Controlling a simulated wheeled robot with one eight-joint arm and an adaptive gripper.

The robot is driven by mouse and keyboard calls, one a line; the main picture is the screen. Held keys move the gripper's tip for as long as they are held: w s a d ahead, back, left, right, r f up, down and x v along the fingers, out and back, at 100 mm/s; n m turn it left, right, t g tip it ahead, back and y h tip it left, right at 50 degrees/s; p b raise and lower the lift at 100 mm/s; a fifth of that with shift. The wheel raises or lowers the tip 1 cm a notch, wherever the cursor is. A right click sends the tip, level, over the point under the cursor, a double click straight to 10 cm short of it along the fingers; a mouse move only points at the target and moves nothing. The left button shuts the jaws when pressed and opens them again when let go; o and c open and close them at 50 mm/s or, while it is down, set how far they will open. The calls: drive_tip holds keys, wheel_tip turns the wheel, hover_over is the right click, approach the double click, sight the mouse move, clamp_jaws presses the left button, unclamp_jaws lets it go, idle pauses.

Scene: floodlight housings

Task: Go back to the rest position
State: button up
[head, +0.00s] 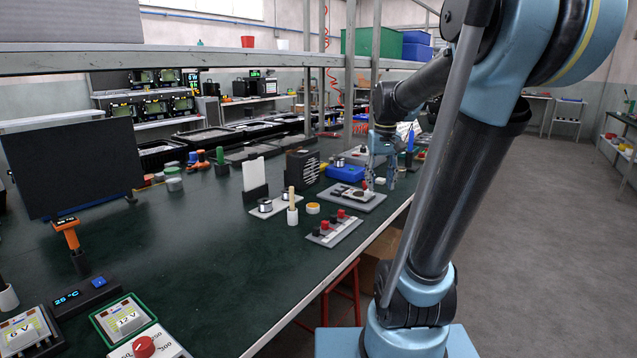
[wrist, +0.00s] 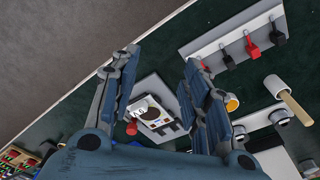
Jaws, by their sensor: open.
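My gripper (head: 380,178) is above the far right part of the green bench (head: 215,270), at the end of my outstretched arm. In the wrist view my gripper (wrist: 160,62) has its two blue fingers wide apart, with nothing held between them. Below and between the fingers is a grey plate (head: 362,204) bearing a dark and white housing (head: 347,193). The housing also shows in the wrist view (wrist: 157,117), with a small red part (wrist: 131,128) beside it. The gripper appears apart from the housing; the exact height is hard to tell.
A plate with red-topped clamps (head: 335,229) lies nearer on the bench, beside a white pot with a wooden handle (head: 292,213). A blue bin (head: 345,172) and black louvred box (head: 302,167) stand behind. A shelf (head: 220,62) runs above the bench. Floor at right is clear.

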drive_tip(key=s+f+m+t, duration=0.1)
drive_tip(key=s+f, duration=1.4)
drive_tip(key=s, duration=0.4)
drive_tip(key=shift+s+f, duration=0.4)
